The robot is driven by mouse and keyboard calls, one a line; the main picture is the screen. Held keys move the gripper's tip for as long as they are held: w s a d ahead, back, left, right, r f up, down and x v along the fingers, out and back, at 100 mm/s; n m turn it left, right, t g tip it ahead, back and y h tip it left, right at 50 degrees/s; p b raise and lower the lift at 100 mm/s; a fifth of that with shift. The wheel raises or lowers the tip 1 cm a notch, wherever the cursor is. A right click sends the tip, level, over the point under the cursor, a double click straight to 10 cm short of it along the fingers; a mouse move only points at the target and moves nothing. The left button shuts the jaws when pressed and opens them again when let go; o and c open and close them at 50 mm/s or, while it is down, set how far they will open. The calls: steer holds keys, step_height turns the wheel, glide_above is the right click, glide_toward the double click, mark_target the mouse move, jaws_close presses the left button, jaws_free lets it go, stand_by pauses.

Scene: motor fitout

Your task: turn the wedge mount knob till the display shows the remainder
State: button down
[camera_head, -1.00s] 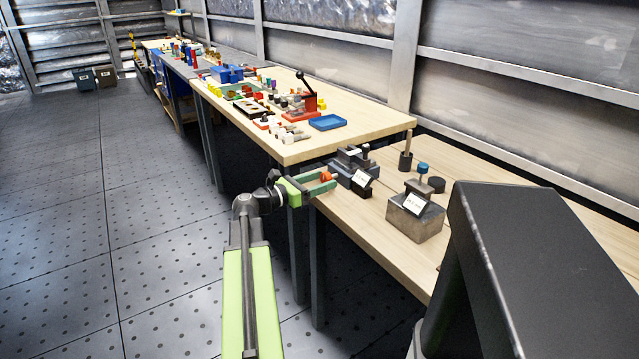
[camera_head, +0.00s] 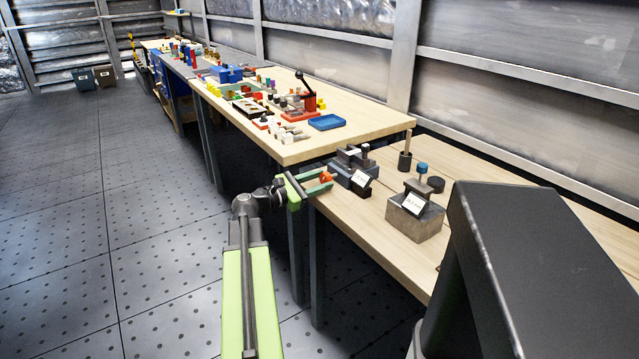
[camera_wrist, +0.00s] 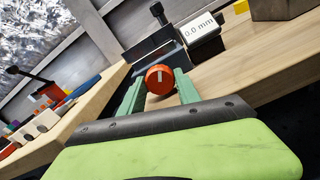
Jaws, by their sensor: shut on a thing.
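The wedge mount (camera_head: 341,172) is a dark grey block device at the front left corner of the lower bench. Its small white display (camera_head: 362,179) faces me; in the wrist view the display (camera_wrist: 201,29) reads 0.0 mm. The orange-red round knob (camera_wrist: 159,79) with a white mark pointing nearly straight up sits on the near face of the mount; it shows small in the head view (camera_head: 326,177). My gripper (camera_wrist: 160,82) is shut on the knob, one green finger on each side. The gripper also shows in the head view (camera_head: 324,181).
A grey block (camera_head: 415,222) with a white display (camera_head: 413,203) and blue-topped post stands to the right on the same bench. A dark round piece (camera_head: 436,184) lies behind it. The higher bench with a blue tray (camera_head: 327,122) is at the left back.

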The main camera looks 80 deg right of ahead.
steer(key=c, duration=0.9)
jaws_free()
steer(key=shift+o, duration=0.2)
steer(key=shift+a, duration=0.1)
steer(key=v, duration=1.7)
steer(key=shift+w+a, duration=0.1)
